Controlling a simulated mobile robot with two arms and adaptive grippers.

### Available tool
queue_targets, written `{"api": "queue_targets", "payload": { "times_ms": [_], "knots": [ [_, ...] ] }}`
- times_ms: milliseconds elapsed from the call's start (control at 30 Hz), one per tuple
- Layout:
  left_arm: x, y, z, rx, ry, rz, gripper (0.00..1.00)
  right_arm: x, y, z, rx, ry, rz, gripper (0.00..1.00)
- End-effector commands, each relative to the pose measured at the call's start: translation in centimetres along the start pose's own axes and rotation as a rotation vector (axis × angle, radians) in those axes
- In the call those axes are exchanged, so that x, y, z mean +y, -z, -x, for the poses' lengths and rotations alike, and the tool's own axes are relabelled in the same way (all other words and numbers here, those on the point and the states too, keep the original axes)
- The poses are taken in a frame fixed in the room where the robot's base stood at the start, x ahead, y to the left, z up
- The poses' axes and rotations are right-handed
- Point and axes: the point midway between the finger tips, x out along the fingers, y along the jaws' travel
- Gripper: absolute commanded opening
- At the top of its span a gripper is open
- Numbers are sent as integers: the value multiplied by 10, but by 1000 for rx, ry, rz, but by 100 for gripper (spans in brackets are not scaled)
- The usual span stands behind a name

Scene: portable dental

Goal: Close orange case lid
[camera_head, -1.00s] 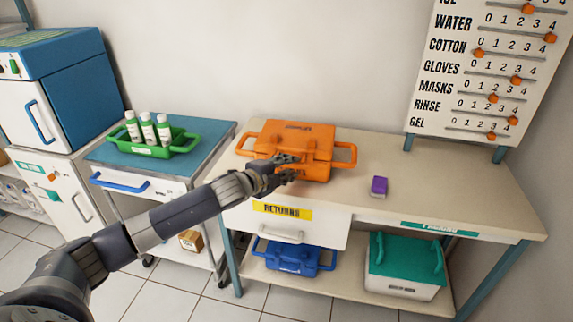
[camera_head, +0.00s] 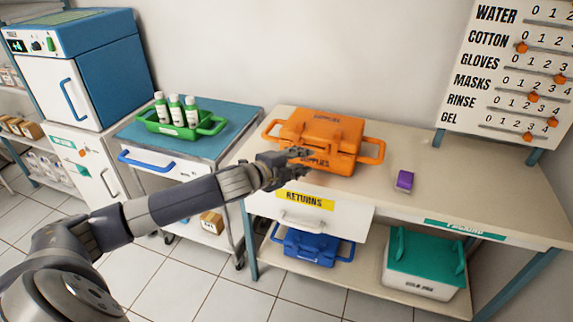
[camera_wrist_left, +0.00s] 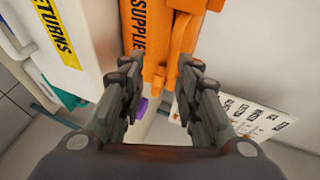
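The orange case (camera_head: 322,135) stands on the beige worktop against the wall, with a handle on each side. Its lid lies down over the body, with lettering on top and front; whether it is latched I cannot tell. My left gripper (camera_head: 305,157) is in front of the case, near its front face and latches. In the left wrist view the orange case (camera_wrist_left: 157,45) is ahead, past the fingers. The left gripper's two fingers (camera_wrist_left: 160,98) are apart with nothing between them. Contact with the case is unclear. My right gripper does not show.
A purple block (camera_head: 404,180) lies on the worktop right of the case. A green tray with bottles (camera_head: 180,128) is on the blue-topped cart at left. A blue case (camera_head: 312,246) and a teal-lidded box (camera_head: 425,262) sit on the lower shelf.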

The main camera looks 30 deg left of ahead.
Motion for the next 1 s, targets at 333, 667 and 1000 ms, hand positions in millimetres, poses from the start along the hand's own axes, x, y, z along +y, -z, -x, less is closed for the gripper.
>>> {"api": "queue_targets", "payload": {
  "times_ms": [333,667,1000],
  "knots": [
    [0,1,47,2,1,-3,31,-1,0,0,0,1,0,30],
    [-2,1,66,1,4,-1,31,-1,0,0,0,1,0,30],
    [-3,1,68,2,6,0,31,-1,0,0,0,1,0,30]
  ]
}}
